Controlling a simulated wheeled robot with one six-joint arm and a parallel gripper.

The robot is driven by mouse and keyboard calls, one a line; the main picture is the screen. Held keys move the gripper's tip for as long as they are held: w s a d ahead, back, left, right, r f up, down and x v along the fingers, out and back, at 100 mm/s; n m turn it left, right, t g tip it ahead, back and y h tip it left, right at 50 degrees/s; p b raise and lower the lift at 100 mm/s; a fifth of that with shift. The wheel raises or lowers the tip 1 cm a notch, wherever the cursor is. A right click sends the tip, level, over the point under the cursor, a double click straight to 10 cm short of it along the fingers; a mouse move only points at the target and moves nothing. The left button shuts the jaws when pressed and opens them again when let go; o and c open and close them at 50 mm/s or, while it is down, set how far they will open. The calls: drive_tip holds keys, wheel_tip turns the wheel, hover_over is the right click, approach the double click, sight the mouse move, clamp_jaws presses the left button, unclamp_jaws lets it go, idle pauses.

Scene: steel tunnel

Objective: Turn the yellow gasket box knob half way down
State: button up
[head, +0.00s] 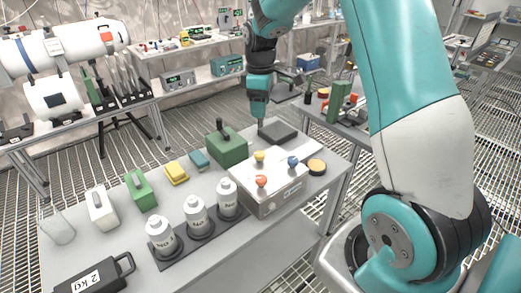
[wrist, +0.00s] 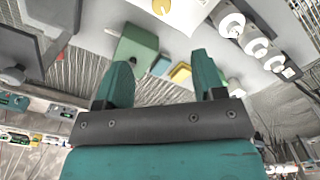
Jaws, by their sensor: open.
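The gasket box (head: 275,204) is a grey box with a pale top, standing on the near table. On its top are a yellow knob (head: 259,156) at the back left, a blue knob (head: 293,160) at the right and an orange-red knob (head: 261,181) at the front. My gripper (head: 260,121) hangs above and behind the box, apart from the yellow knob. In the wrist view my gripper (wrist: 160,68) is open with nothing between its fingers. The yellow knob (wrist: 161,6) shows at the top edge there, on the white panel.
A green box (head: 228,149) with a handle stands left of the gasket box, and a dark grey block (head: 278,131) lies behind it. Several white bottles (head: 196,215) stand in a dark rack at the front left.

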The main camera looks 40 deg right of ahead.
sight(260, 153)
wheel_tip(260, 153, down, 17)
drive_tip(key=p, duration=0.3)
drive_tip(key=shift+a+r, duration=0.1)
drive_tip(key=shift+r, duration=0.05)
drive_tip(key=shift+c, duration=0.4)
drive_tip(key=c, duration=0.8)
drive_tip(key=shift+c, duration=0.2)
drive_tip(key=shift+m, duration=0.3)
